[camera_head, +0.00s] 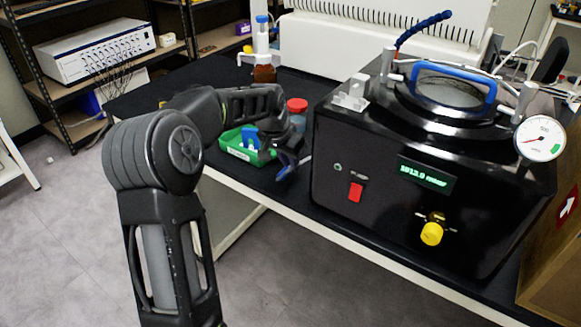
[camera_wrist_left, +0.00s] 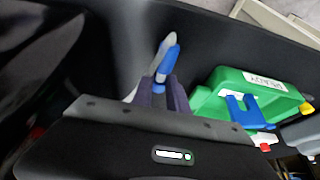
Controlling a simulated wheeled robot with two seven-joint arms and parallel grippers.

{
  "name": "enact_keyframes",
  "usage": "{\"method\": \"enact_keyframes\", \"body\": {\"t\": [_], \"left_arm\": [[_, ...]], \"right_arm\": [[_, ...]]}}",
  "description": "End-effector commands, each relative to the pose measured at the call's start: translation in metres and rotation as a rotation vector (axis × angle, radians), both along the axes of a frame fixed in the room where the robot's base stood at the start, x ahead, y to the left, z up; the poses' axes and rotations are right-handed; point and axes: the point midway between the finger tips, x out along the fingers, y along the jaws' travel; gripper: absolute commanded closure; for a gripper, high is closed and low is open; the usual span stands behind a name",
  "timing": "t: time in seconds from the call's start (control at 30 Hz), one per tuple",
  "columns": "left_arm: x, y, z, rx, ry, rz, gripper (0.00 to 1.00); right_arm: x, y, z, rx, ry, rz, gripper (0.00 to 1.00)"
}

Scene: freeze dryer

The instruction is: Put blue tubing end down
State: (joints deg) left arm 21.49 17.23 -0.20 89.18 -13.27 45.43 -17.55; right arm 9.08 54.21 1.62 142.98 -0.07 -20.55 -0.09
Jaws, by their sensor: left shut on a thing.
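My left gripper (camera_head: 288,165) reaches over the front edge of the black table, just right of a green tray. In the left wrist view its dark fingers (camera_wrist_left: 168,95) are shut on a short blue cylinder, which looks like the blue tubing end (camera_wrist_left: 170,62). A pale grey piece lies right beside it. In the head view the held end is mostly hidden by the gripper and hard to make out. My right gripper is not in view.
The green tray (camera_head: 228,138) holds a blue item and also shows in the left wrist view (camera_wrist_left: 218,82). A red-capped jar (camera_head: 297,105) stands behind the gripper. The black freeze dryer (camera_head: 385,205) with a blue-handled lid blocks the right. Some black tabletop (camera_head: 185,83) is bare at the back left.

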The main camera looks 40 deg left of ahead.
Motion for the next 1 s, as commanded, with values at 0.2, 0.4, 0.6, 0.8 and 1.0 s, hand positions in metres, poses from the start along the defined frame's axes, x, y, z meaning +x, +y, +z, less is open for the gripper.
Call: {"method": "enact_keyframes", "body": {"t": [0.2, 0.4, 0.6, 0.8, 1.0], "left_arm": [[0.000, 0.000, -0.020, 0.000, 0.001, 0.000, 1.00], [0.000, 0.000, -0.020, 0.000, 0.000, 0.000, 1.00], [0.000, 0.000, -0.023, 0.000, 0.001, 0.000, 0.76], [0.000, 0.000, -0.023, 0.000, 0.001, 0.000, 0.60], [0.000, 0.000, -0.022, 0.000, 0.001, 0.000, 0.59]], "right_arm": [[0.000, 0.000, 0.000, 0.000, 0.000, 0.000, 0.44], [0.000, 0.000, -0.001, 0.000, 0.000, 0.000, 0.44], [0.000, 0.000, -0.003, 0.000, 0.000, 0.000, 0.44], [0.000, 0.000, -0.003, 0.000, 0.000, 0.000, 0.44], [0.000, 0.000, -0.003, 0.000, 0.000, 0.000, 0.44]]}}
